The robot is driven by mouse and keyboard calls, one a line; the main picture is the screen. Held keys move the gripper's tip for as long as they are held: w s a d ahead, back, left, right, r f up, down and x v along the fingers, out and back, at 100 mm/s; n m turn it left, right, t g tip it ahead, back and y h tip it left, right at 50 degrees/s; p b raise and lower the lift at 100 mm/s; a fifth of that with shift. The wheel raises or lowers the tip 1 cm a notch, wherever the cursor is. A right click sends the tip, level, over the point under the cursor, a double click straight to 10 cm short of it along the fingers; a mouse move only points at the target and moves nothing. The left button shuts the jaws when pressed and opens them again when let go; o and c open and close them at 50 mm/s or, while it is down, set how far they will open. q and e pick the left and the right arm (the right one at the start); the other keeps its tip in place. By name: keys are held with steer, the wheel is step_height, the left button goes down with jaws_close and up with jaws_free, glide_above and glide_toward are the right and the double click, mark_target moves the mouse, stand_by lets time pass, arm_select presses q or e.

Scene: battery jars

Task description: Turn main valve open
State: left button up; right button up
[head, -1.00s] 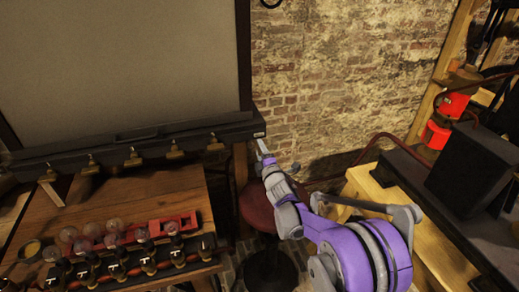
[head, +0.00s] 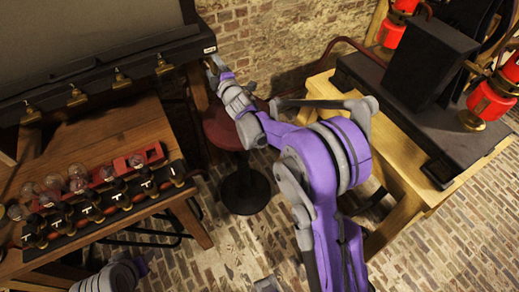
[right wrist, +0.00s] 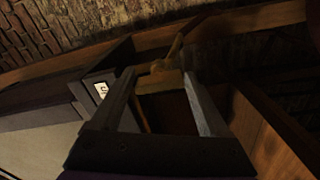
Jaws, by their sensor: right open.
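A brass valve-like piece with a small handle (right wrist: 163,67) shows in the right wrist view, beside the labelled end of the dark rail. It lies between the open fingers in the picture; I cannot tell whether they touch it. My right gripper (right wrist: 158,100) is open, with nothing clearly held. In the head view my right gripper (head: 213,68) reaches to the rail's right end, and this brass piece cannot be made out there. Part of my left arm shows at the lower left, but its jaws are not in view.
The dark rail (head: 140,62) under the grey board carries several brass fittings (head: 164,66). A wooden bench (head: 100,138) holds glass bulbs and a row of black-handled switches (head: 95,212). A round red stool (head: 222,128) stands below my right arm. A wooden stand (head: 405,170) with red lamps is at right.

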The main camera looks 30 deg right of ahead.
steer(key=m, duration=0.3)
steer(key=shift+s+d+b, duration=0.1)
steer(key=shift+d+b, duration=0.2)
steer(key=shift+b, duration=0.1)
steer(key=m, duration=0.4)
steer(key=shift+b, duration=0.35)
steer(key=m, duration=0.6)
steer(key=shift+m, duration=0.3)
steer(key=shift+s+m, duration=0.15)
steer(key=shift+m, duration=0.35)
steer(key=s+f+g, duration=0.2)
steer(key=s+g, duration=0.1)
steer(key=s, duration=0.8)
steer(key=s+f+m+g+h, duration=0.1)
steer(key=s+f+g, duration=0.1)
steer(key=s, duration=0.9)
steer(key=s+f+g+h+p, duration=0.1)
steer(key=s+g, duration=0.3)
steer(key=s, duration=0.8)
steer(key=shift+d+f, duration=0.2)
steer(key=shift+f, duration=0.7)
steer(key=shift+w, duration=0.1)
